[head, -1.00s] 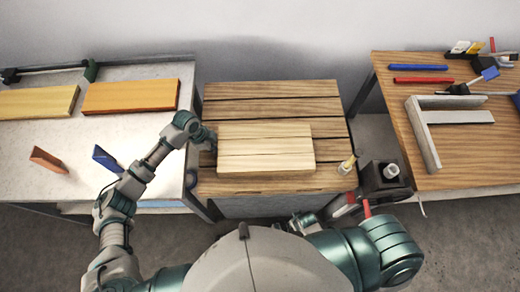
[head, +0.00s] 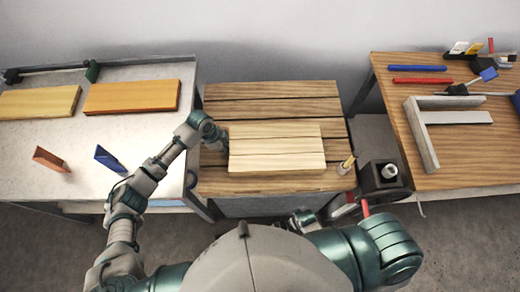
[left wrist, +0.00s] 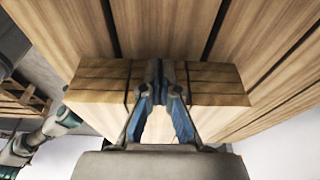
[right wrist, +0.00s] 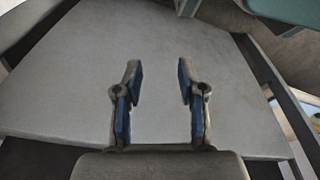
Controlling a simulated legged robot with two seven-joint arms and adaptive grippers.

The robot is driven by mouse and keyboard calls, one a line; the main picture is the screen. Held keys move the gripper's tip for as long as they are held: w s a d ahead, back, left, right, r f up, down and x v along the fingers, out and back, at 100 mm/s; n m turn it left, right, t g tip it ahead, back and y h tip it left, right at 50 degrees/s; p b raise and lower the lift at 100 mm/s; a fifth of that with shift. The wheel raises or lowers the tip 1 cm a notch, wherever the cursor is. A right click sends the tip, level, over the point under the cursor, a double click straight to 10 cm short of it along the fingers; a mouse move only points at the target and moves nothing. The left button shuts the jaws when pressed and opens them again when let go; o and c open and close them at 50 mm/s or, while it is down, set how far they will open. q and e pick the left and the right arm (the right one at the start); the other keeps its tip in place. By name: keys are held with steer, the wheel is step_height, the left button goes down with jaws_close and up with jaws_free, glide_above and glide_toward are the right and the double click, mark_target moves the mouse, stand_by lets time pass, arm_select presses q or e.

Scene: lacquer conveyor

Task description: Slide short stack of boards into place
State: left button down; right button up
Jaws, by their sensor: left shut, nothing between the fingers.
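The short stack of pale boards (head: 277,155) lies flat on the slatted wooden table (head: 270,90) in the middle, a little nearer its front edge than its back. My left gripper (head: 222,138) is at the stack's left end. In the left wrist view my left gripper (left wrist: 168,75) is shut and empty, its fingertips against or very close to the layered end face of the stack (left wrist: 218,85). Whether they touch cannot be told for sure. My right gripper (right wrist: 158,82) is open and empty, over a plain grey surface (right wrist: 70,80) in the right wrist view.
A light table (head: 40,185) at left bears a yellow board (head: 40,101), an orange board (head: 130,96) and two small upright pieces. A wooden bench (head: 470,165) at right holds a grey angled frame (head: 424,140) and tools. A brush-like item (head: 347,164) stands at the middle table's right edge.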

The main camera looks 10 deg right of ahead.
mark_target(235, 147)
arm_select(q)
steer(key=shift+s+d+p, duration=0.15)
steer(key=shift+s+d, duration=0.1)
steer(key=shift+d, duration=0.9)
steer(key=shift+s+d+p, duration=0.15)
steer(key=shift+s+d, duration=0.05)
steer(key=shift+d, duration=0.95)
steer(key=shift+a, duration=0.15)
steer(key=shift+w+a+p, duration=0.2)
steer(key=shift+a+p, duration=0.3)
steer(key=shift+a, duration=0.3)
steer(key=shift+r, duration=0.15)
step_height(235, 147, up, 6)
steer(key=p, duration=0.6)
